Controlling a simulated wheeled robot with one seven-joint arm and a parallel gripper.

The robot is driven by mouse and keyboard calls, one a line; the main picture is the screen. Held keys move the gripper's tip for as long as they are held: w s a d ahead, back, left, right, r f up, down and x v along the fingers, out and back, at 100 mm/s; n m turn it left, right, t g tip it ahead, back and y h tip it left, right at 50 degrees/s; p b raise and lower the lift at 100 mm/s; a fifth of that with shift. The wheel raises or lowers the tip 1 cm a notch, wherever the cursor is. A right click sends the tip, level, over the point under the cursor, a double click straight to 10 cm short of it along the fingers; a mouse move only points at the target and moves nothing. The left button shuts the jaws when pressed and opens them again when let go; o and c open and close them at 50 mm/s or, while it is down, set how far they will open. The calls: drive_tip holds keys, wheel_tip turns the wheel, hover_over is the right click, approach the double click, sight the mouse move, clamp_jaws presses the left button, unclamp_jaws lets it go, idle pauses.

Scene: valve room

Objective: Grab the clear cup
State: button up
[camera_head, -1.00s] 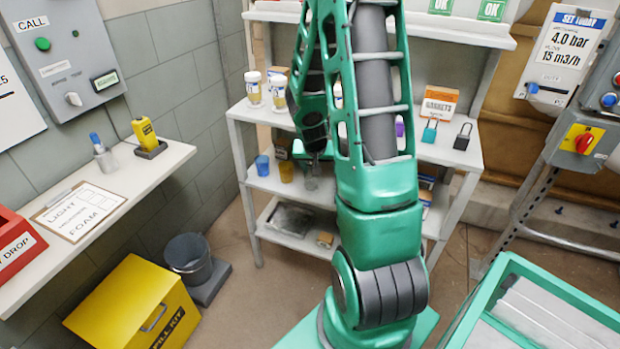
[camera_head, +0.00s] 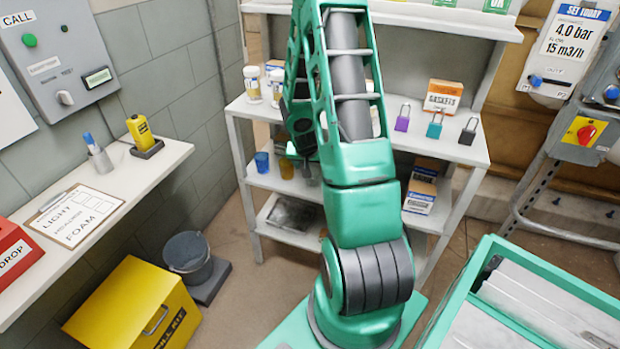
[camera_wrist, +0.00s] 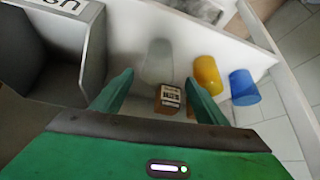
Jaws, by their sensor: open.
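The clear cup (camera_wrist: 158,62) is see-through and faint in the wrist view, beyond and between my fingertips. In the head view the clear cup (camera_head: 312,176) is on the middle shelf, mostly hidden by my arm. My gripper (camera_wrist: 157,80) is open, its two green fingers apart with nothing held between them. A yellow cup (camera_wrist: 207,75) and a blue cup (camera_wrist: 243,87) stand to the right of the clear cup in the wrist view. I cannot tell how near the fingertips are to the clear cup.
A small brown labelled box (camera_wrist: 168,98) shows between my fingers. A grey bin (camera_wrist: 60,50) is at left in the wrist view. The upper shelf board (camera_head: 440,150) is close to my arm and carries padlocks, jars and a gasket box (camera_head: 442,97).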

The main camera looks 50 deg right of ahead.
sight(312, 170)
drive_tip(key=shift+x, duration=2.75)
drive_tip(key=shift+s, duration=0.1)
drive_tip(key=shift+c, duration=0.7)
drive_tip(key=c, duration=1)
